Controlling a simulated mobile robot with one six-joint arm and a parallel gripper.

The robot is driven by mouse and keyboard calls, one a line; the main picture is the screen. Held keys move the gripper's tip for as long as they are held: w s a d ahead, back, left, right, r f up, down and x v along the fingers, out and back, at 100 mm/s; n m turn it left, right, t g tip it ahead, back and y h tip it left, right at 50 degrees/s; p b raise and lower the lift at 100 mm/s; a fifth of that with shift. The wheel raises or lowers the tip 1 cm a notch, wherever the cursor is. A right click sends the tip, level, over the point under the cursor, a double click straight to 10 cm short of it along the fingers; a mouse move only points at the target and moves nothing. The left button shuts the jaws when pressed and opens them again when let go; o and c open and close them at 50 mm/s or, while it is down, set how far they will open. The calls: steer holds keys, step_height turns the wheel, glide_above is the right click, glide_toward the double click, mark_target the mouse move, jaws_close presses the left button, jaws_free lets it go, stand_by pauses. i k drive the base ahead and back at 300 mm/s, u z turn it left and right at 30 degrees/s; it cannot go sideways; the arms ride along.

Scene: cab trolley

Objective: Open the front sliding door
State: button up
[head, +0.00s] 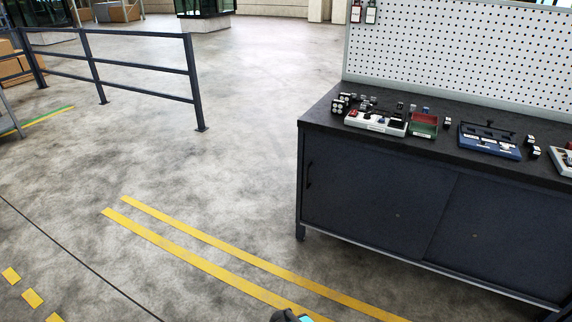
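A dark blue-grey workbench cabinet (330,237) stands at the right in the head view, with a black top. Its front has two sliding door panels, a left one (360,200) and a right one (505,235), meeting at a slanting seam. No gap shows between them. A dark vertical bar handle (309,174) is near the left edge of the left panel. Small brownish spots show on both panels. I cannot tell which panel runs in front. A dark rounded part with a light-blue patch, probably of my arm, shows at the bottom edge. My gripper is not in view.
Small parts and trays, including a green-and-red one (424,125) and a blue one (489,141), lie on the bench top below a white pegboard (460,50). A dark railing (140,75) stands at the left. The floor before the cabinet is clear, with yellow stripes (200,262).

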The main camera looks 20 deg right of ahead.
mark_target(394, 204)
steer(key=u, duration=0.2)
steer(key=i, duration=1.2)
steer(key=u, duration=0.1)
